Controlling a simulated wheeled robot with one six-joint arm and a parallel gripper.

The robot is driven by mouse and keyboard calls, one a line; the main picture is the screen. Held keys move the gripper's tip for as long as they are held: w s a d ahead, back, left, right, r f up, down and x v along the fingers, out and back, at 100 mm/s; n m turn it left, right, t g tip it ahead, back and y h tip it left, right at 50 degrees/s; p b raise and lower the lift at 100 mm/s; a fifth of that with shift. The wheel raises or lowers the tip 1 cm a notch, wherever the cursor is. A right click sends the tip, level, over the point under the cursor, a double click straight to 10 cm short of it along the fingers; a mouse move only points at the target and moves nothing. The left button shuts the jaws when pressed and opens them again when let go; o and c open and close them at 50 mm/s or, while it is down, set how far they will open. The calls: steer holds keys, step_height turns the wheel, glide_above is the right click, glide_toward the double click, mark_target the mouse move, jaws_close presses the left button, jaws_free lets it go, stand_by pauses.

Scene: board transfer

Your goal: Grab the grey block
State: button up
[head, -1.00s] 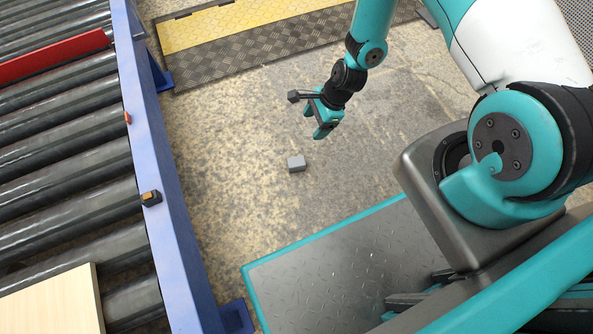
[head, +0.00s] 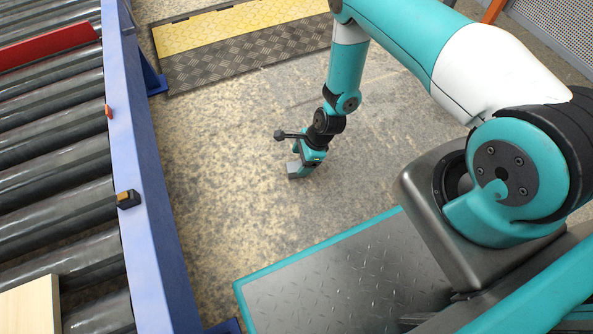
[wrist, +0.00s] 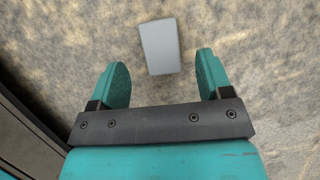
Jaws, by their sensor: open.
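The grey block (head: 294,171) is a small box on the speckled concrete floor, partly hidden by my gripper in the head view. In the wrist view the grey block (wrist: 159,46) lies ahead of the fingertips, roughly midway between the two fingers and a little tilted. My gripper (head: 306,159) points down over the block. In the wrist view my gripper (wrist: 160,72) has its teal fingers apart, with nothing between them. I cannot tell the exact height left between the fingertips and the block.
A roller conveyor with a blue side rail (head: 142,220) runs along the left. It carries a red bar (head: 45,46) and a pale wooden board (head: 30,304). A yellow and dark metal ramp plate (head: 240,50) lies at the back. The floor around the block is clear.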

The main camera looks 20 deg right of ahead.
mark_target(297, 166)
steer(key=b+x, duration=0.3)
steer(key=x, duration=0.2)
steer(key=shift+d+b, duration=0.1)
steer(key=shift+b, duration=0.25)
steer(key=shift+r, duration=0.1)
steer(key=c, duration=1)
steer(key=shift+c, duration=0.2)
